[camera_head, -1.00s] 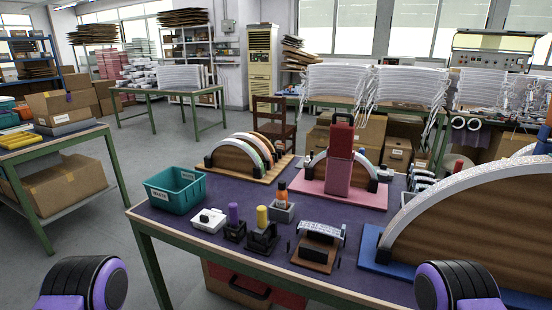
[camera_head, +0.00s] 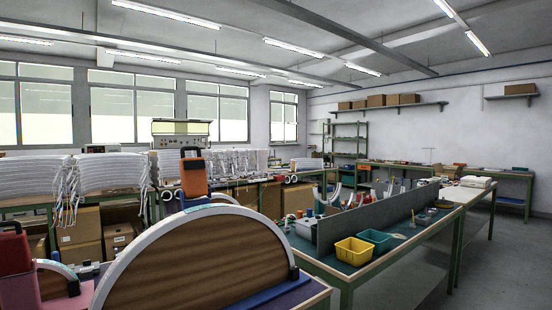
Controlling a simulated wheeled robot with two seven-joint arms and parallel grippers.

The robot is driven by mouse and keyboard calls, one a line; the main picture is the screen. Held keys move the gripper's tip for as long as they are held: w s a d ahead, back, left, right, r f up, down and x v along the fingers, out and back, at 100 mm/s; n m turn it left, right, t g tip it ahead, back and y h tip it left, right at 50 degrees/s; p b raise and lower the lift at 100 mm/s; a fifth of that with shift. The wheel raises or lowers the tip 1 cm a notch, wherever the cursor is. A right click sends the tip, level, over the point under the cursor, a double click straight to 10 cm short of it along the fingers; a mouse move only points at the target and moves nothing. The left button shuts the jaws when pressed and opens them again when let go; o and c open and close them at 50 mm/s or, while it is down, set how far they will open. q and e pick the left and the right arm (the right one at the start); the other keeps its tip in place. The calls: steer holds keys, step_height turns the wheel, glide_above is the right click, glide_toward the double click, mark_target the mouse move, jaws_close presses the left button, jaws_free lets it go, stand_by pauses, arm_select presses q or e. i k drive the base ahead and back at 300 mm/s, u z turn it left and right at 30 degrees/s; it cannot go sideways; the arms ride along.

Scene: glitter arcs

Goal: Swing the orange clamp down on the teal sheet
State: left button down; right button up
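The orange clamp (camera_head: 193,174) stands upright behind the top of the large wooden arc form (camera_head: 190,262), with a dark part at its head. A pale silver-white band (camera_head: 135,247) runs over the curve of this form. A small teal patch (camera_head: 203,208) shows on the band near the top, just below the clamp; it looks like part of the teal sheet, whose full extent I cannot make out. The clamp's lower end and hinge are hidden behind the form. Neither of my grippers is in view.
A red clamp (camera_head: 16,262) stands at the left edge beside a smaller arc. A bench on the right carries a grey divider (camera_head: 375,218), a yellow bin (camera_head: 354,251) and a teal bin (camera_head: 375,240). Open floor (camera_head: 480,275) lies at the far right.

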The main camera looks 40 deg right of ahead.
mark_target(192, 171)
steer(key=z, duration=1.25)
steer(key=i, duration=0.7)
steer(key=u, duration=0.7)
